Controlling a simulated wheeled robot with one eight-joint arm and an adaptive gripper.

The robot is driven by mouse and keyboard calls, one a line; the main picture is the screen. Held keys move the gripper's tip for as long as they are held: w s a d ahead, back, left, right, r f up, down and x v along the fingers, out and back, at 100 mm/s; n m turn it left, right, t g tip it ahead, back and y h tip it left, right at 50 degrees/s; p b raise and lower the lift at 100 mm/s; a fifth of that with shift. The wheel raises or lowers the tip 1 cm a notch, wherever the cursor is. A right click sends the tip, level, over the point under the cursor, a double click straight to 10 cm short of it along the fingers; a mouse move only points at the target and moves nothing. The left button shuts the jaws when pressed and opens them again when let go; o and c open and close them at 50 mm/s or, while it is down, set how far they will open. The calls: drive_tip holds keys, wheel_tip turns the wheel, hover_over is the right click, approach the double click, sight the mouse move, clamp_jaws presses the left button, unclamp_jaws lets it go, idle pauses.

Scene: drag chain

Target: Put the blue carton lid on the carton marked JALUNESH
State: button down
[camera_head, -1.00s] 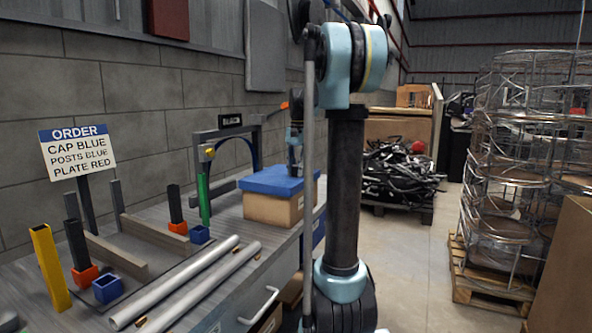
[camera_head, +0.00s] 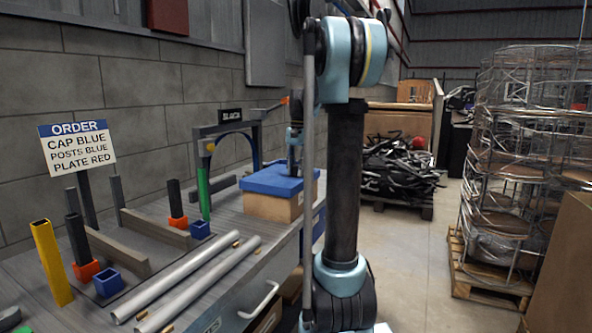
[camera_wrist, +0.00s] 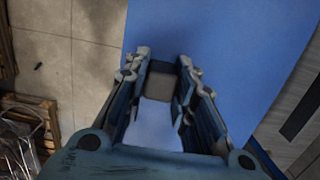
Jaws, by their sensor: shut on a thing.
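The blue carton lid (camera_head: 268,180) lies flat over the top of a brown carton (camera_head: 268,208) at the far end of the bench. No marking can be read on the carton. My gripper (camera_head: 294,170) points down at the lid's right part. In the wrist view my gripper (camera_wrist: 164,66) is shut on the blue lid, whose broad flat top (camera_wrist: 225,50) fills much of the picture. A grey patch and a pale patch show between the fingers. The exact grip point is hard to make out, and the lid hides the carton from the wrist.
Silver tubes (camera_head: 190,280), orange and blue sockets, and a yellow post (camera_head: 50,262) occupy the near bench. An order sign (camera_head: 78,147) stands at left. Floor is open to the right of the bench.

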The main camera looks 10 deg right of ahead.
drive_tip(key=shift+f, duration=0.1)
drive_tip(key=c, duration=1.2)
unclamp_jaws()
drive_tip(key=shift+c, duration=0.2)
wheel_tip(320, 180, up, 12)
drive_tip(key=w, duration=0.1)
drive_tip(key=shift+w+d+f, duration=0.15)
drive_tip(key=shift+d, duration=0.25)
drive_tip(key=s+a+f+n+t, duration=0.1)
drive_tip(key=s+f+n, duration=0.1)
drive_tip(key=s+f, duration=0.6)
drive_tip(key=s+f+n+t, duration=0.15)
drive_tip(key=s+f, duration=0.35)
drive_tip(key=s, duration=0.7)
drive_tip(key=s+f+n, duration=0.4)
drive_tip(key=s+f, duration=1.2)
drive_tip(key=f, duration=0.3)
drive_tip(key=shift+f+t+h, duration=0.2)
drive_tip(key=shift+t+h, duration=0.2)
drive_tip(key=shift+t, duration=0.05)
